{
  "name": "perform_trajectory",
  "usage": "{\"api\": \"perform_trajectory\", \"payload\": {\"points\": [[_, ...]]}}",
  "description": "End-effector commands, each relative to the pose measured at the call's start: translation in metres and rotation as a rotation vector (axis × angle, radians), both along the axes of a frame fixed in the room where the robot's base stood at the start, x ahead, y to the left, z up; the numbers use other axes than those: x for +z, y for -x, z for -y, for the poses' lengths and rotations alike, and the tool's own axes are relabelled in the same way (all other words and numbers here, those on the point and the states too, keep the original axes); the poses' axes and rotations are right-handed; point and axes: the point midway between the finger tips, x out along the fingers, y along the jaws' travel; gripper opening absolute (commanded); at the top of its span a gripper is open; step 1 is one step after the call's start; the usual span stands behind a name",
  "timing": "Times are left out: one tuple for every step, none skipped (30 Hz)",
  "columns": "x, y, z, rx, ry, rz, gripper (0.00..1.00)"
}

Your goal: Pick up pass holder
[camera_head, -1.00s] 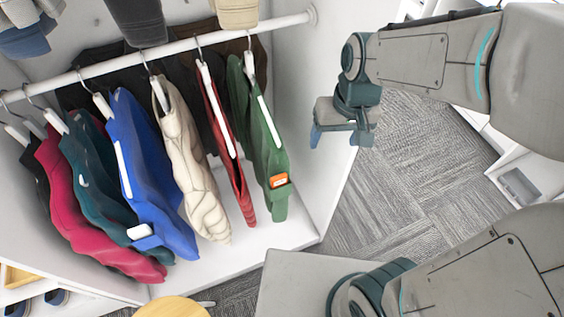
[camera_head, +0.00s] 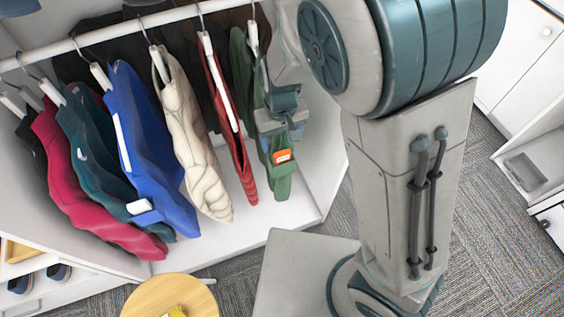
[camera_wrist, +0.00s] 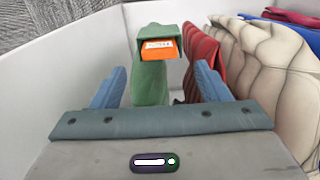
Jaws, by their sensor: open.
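An orange item with a white label, which looks like the pass holder (camera_head: 283,156), sits at the lower part of the green garment (camera_head: 281,187). In the wrist view the orange pass holder (camera_wrist: 160,51) is seated in a green pocket-like opening, with its front face showing. My gripper (camera_head: 281,131) is in front of the green garment, just above the pass holder in the head view. In the wrist view its two blue fingers stand apart, left and right of the green cloth, with the pass holder ahead between them. Nothing is held.
A red garment (camera_head: 236,150) and a beige garment (camera_head: 190,135) hang close by on the white rail (camera_head: 130,27). Blue, teal and crimson garments hang further left. The closet's white wall is on the right. A round wooden stool (camera_head: 150,298) stands at the bottom.

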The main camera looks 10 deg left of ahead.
Motion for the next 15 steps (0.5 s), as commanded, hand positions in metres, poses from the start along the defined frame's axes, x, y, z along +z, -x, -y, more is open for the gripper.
{"api": "perform_trajectory", "payload": {"points": [[-0.007,0.000,0.000,-0.002,0.001,-0.001,0.69],[-0.010,0.000,0.000,-0.002,0.001,-0.001,0.69],[-0.012,0.000,0.001,-0.001,0.001,0.000,0.69],[-0.014,0.000,0.001,-0.001,0.001,0.000,0.69],[-0.015,0.000,0.001,-0.001,0.001,0.000,0.69],[-0.018,0.000,0.001,-0.001,0.001,-0.001,0.69],[-0.020,0.001,0.001,-0.002,0.001,-0.001,0.69],[-0.024,0.001,0.001,-0.002,0.002,-0.001,0.69],[-0.030,0.002,0.002,-0.002,0.004,-0.002,0.69],[-0.035,0.002,0.002,-0.002,0.003,-0.002,0.69],[-0.040,0.002,0.002,-0.002,0.003,-0.002,0.69],[-0.047,0.002,0.002,-0.001,0.003,-0.002,0.69],[-0.051,0.002,0.002,-0.002,0.003,-0.002,0.69],[-0.055,0.002,0.002,-0.002,0.002,-0.001,0.69],[-0.059,0.002,0.002,-0.002,0.002,-0.001,0.69]]}}
